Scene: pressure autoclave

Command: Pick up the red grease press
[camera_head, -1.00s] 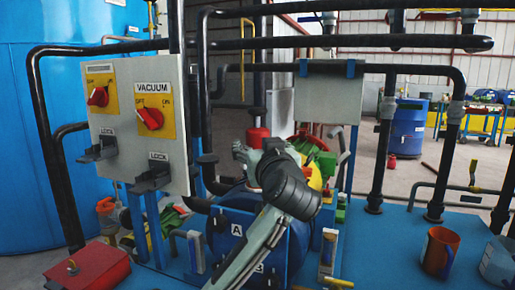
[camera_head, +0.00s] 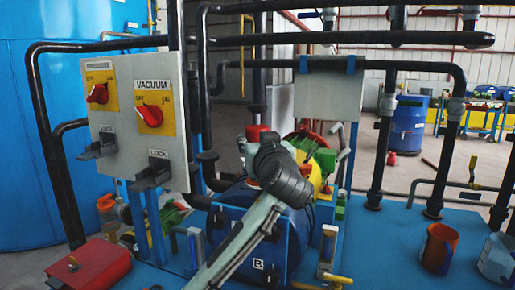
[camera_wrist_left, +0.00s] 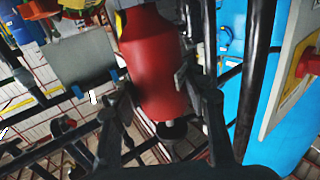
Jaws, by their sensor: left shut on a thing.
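The red grease press (camera_wrist_left: 150,60) fills the middle of the left wrist view, between the two fingers of my left gripper (camera_wrist_left: 152,86), which is shut on it. In the head view a small part of the red press (camera_head: 256,132) shows just above and behind my left gripper (camera_head: 250,148). The gripper and wrist hide the rest of it there. My right gripper is not in view.
A grey panel with red VACUUM switches (camera_head: 150,117) stands left of my left gripper. Black pipes (camera_head: 340,41) cross above. A blank grey plate (camera_head: 328,95) is close on the right. The blue deck (camera_head: 390,250) is mostly clear at lower right.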

